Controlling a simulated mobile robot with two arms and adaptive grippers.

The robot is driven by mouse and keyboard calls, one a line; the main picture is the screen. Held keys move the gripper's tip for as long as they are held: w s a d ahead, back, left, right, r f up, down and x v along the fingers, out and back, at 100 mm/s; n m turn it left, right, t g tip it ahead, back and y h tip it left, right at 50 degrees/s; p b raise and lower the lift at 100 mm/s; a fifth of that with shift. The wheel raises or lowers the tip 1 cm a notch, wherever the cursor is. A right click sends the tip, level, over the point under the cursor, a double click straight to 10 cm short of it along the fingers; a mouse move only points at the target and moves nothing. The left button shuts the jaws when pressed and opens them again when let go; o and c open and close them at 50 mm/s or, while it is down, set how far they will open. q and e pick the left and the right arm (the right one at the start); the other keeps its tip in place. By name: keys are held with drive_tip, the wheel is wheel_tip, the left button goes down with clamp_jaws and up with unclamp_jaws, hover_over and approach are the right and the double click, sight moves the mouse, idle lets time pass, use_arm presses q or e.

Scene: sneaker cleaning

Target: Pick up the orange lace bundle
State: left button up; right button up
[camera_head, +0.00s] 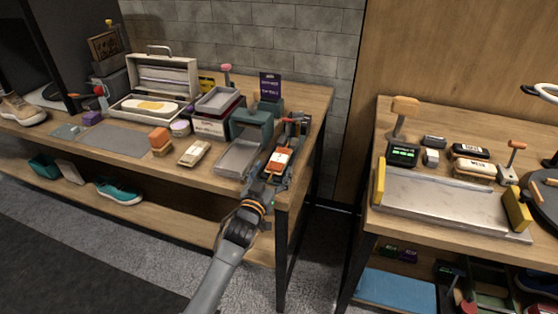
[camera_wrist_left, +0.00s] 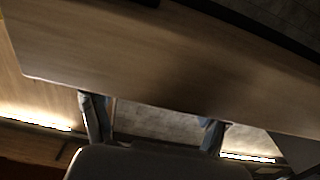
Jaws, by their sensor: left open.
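What looks like the orange lace bundle (camera_head: 279,157), orange with a pale band, lies near the right front corner of the left workbench. My left gripper (camera_head: 272,178) is at the bench's front edge, just in front of the bundle and partly overlapping it in the head view. I cannot tell whether they touch. In the left wrist view, the two fingers (camera_wrist_left: 154,124) are wide apart with only the wooden bench and grey background between them. The bundle does not show there. My right gripper is not in view.
A grey tray (camera_head: 238,158) and a dark green stand (camera_head: 251,121) are left of the bundle. An orange-topped block (camera_head: 160,141) and a pale brush (camera_head: 194,153) lie farther left. A second bench (camera_head: 372,213) stands to the right across a gap.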

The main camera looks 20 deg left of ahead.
sight(275, 165)
use_arm(q)
drive_tip(key=w, duration=0.2)
drive_tip(key=shift+w+d, duration=0.1)
drive_tip(key=shift+w, duration=0.25)
drive_tip(key=c, duration=1.2)
drive_tip(key=shift+c, duration=0.2)
drive_tip(key=shift+r, duration=0.1)
drive_tip(key=shift+r, duration=0.3)
wheel_tip(275, 165, up, 2)
drive_tip(key=shift+r, duration=0.15)
drive_tip(key=s+r, duration=0.1)
drive_tip(key=s+a+r, duration=0.1)
drive_tip(key=r, duration=0.1)
drive_tip(key=s+a+r, duration=0.1)
drive_tip(key=r, duration=0.1)
drive_tip(key=shift+s+p, duration=0.3)
drive_tip(key=shift+s, duration=0.1)
drive_tip(key=s+a+r, duration=0.4)
drive_tip(key=s+r, duration=0.1)
drive_tip(key=s, duration=0.3)
drive_tip(key=shift+s+a, duration=0.35)
drive_tip(key=shift+s, duration=0.05)
